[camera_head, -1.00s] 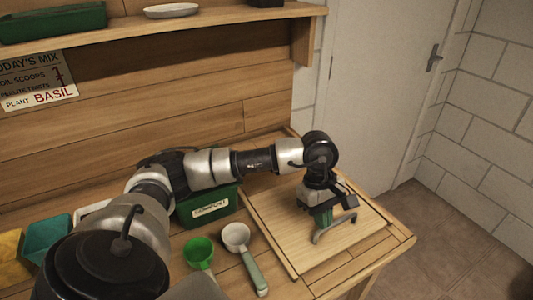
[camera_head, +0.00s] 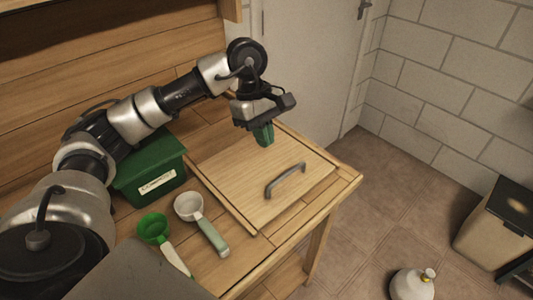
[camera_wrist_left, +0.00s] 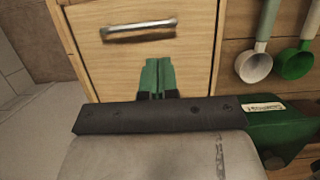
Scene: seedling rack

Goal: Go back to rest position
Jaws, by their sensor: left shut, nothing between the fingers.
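My left gripper (camera_head: 264,135) is raised above a light wooden lid or board (camera_head: 235,180) on the bench. Its green fingers are shut together with nothing between them. In the left wrist view the fingers (camera_wrist_left: 157,76) point at the board (camera_wrist_left: 190,70), and a gap separates them from its metal handle (camera_wrist_left: 139,28). The handle also shows in the head view (camera_head: 286,180), with nothing touching it. My right gripper is in neither view.
A green labelled bin (camera_head: 150,170) stands left of the board, partly behind my left arm. A green scoop (camera_head: 154,228) and a white scoop (camera_head: 189,207) lie in front of it. A lidded bin (camera_head: 490,235) and a white bottle (camera_head: 411,285) stand on the floor at right.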

